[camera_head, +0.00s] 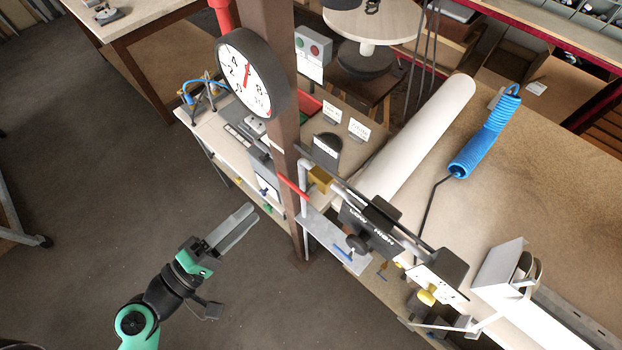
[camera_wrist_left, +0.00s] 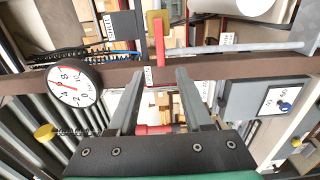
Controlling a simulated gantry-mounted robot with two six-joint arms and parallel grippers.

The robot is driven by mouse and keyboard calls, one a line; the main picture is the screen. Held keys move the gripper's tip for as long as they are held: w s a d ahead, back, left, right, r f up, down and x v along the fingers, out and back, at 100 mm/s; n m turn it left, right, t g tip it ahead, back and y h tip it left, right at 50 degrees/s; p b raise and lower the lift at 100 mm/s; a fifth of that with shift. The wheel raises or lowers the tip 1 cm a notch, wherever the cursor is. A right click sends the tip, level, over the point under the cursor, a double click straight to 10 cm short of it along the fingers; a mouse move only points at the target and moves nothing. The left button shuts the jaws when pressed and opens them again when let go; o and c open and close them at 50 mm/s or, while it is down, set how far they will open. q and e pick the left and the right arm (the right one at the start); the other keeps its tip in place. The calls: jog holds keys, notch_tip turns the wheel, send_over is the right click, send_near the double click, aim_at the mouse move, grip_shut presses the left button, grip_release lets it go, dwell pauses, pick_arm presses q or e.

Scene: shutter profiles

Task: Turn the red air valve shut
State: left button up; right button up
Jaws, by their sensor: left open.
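The air valve has a red lever (camera_head: 293,186) and a brass body (camera_head: 320,179), beside the brown post in the head view. In the left wrist view the red lever (camera_wrist_left: 159,42) runs down from the brass body (camera_wrist_left: 157,17) toward the gap between my fingers. My left gripper (camera_head: 250,213) is open and empty, lower left of the lever in the head view and apart from it. In the left wrist view its two fingers (camera_wrist_left: 158,74) stand either side of the lever's line, with the lever beyond the tips. My right gripper is not in view.
A round dial gauge (camera_head: 248,74) is on the brown post (camera_head: 270,30); it also shows in the left wrist view (camera_wrist_left: 74,87). A bench with a white roll (camera_head: 420,135) and blue coiled hose (camera_head: 485,140) lies right.

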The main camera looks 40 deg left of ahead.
aim_at(284, 181)
pick_arm(q)
jog(key=w, duration=1.1)
jog(key=shift+a, duration=0.15)
jog(key=shift+w, duration=0.35)
grip_shut()
dwell(0.8)
